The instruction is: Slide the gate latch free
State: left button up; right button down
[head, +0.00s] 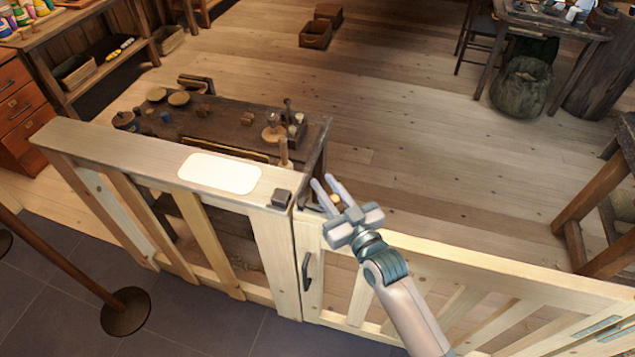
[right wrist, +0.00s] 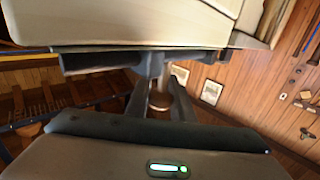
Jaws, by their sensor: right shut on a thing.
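The pale wooden gate (head: 470,263) stands beside a fixed wooden fence panel (head: 115,148), with a narrow gap between them. A dark keeper block (head: 282,198) sits on top of the fence end beside this gap. My right gripper (head: 322,181) is over the gate's top corner, shut on the small brass latch knob (head: 336,199). In the right wrist view the knob (right wrist: 159,98) shows between the two dark fingers (right wrist: 158,88). The latch bolt is mostly hidden by my gripper, so I cannot tell how far it reaches into the keeper. My left gripper is not in view.
A dark handle (head: 307,271) is on the gate's near face. A blank white plate (head: 219,173) lies on the fence top. Behind the fence stands a workbench (head: 235,113) with turned pieces. A post stand (head: 125,311) is at lower left.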

jog(key=shift+w+d, duration=0.1)
jog(key=c, duration=1.8)
grip_release()
jog(key=shift+c, duration=0.2)
jog(key=shift+o, duration=1.3)
jog(key=shift+d, duration=0.25)
jog(key=shift+a, duration=0.1)
jog(key=shift+s+d+f, duration=0.1)
jog(key=shift+s+d, duration=0.1)
jog(key=shift+s, duration=0.3)
jog(key=b+v, duration=0.5)
jog(key=v, duration=1.1)
jog(key=shift+s+d, duration=0.15)
jog(key=shift+s, duration=0.1)
